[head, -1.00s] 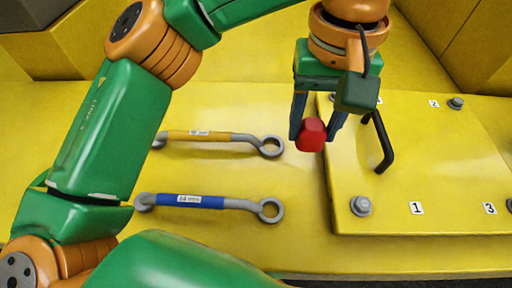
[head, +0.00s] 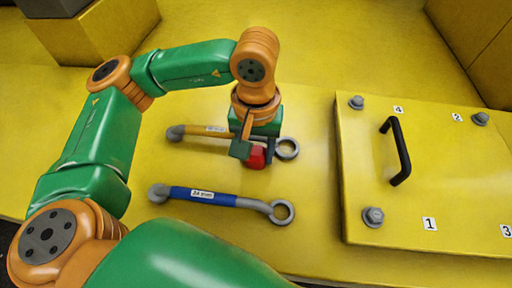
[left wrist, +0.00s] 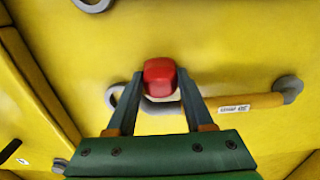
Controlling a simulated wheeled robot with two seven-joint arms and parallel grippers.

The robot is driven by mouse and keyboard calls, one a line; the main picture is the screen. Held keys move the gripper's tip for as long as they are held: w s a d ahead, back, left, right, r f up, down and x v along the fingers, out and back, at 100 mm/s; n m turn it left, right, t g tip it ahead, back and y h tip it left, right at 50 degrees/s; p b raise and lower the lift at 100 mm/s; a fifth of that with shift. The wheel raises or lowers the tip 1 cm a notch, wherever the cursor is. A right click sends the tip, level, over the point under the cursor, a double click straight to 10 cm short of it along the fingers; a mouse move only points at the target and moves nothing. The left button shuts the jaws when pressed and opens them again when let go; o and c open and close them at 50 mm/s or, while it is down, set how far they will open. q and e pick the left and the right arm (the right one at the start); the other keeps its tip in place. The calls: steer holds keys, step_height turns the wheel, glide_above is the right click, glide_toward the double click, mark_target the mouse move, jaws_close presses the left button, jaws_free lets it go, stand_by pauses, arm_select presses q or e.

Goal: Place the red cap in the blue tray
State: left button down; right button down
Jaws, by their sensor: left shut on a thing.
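My left gripper (head: 262,158) is shut on the red cap (head: 256,157). In the head view it holds the cap in front of the yellow-handled wrench, near its ring end. In the left wrist view the red cap (left wrist: 160,77) sits between the two fingertips (left wrist: 160,85), with the yellow-handled wrench behind it. The height of the cap above the yellow surface is hard to tell. No blue tray is in view. My right gripper is not in view.
A yellow-handled wrench (head: 205,130) and a blue-handled wrench (head: 220,199) lie on the yellow surface. At right is a raised yellow plate (head: 440,200) with a black handle (head: 402,155) and several bolts. Yellow blocks stand at the back left.

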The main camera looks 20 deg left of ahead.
arm_select(q)
steer(key=shift+c, duration=1.4)
jaws_free()
steer(key=shift+f, duration=0.1)
